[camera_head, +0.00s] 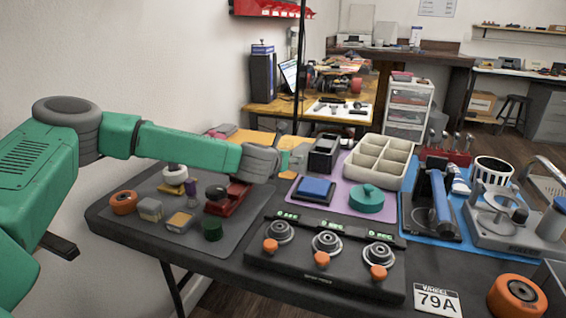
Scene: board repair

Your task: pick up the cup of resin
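I cannot pick out the cup of resin with certainty. My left arm reaches in from the left over the table's back left part. Its gripper fingers cannot be made out past that joint. My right gripper is not in view.
A black three-dial panel (335,275) lies in front.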

